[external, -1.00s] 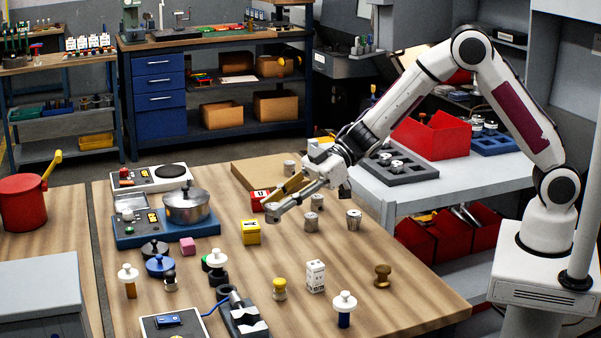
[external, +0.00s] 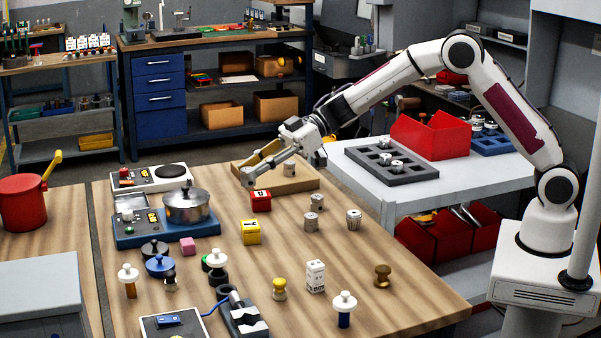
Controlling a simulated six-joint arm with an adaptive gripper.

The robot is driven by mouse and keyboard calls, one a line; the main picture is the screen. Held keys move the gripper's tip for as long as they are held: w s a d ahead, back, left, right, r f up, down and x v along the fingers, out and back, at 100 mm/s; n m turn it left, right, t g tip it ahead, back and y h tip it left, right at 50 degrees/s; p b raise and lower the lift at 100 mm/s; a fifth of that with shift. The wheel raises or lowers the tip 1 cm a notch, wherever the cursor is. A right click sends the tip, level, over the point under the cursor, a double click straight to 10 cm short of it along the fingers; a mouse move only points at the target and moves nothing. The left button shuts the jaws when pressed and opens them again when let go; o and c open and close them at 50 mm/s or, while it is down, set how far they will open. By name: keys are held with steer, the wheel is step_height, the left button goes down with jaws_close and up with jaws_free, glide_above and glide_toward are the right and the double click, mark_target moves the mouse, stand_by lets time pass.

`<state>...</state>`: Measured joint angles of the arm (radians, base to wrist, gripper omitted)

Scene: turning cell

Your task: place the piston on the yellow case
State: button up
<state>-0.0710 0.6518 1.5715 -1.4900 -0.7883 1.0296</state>
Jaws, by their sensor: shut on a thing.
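My gripper (external: 252,172) is above the wooden bench, over the left part of the shallow wooden tray. It is shut on a small grey piece at its tips, which I take to be the piston (external: 247,179); the fingers hide most of it. The yellow case (external: 251,233), a small box with a dark mark, stands on the bench in front of and below my gripper. Nothing is seen on its top. A similar red case (external: 261,201) stands just behind it, nearer to my gripper.
A pot (external: 186,206) on a blue unit is to the left. A pink block (external: 187,246) and several small parts stand in front.

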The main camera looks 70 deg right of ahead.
glide_above(256, 222)
steer(key=shift+a+f, duration=0.1)
steer(key=shift+f, duration=3.05)
steer(key=shift+f, duration=1.85)
steer(key=shift+f, duration=0.15)
steer(key=o, duration=1.2)
steer(key=shift+c, duration=0.2)
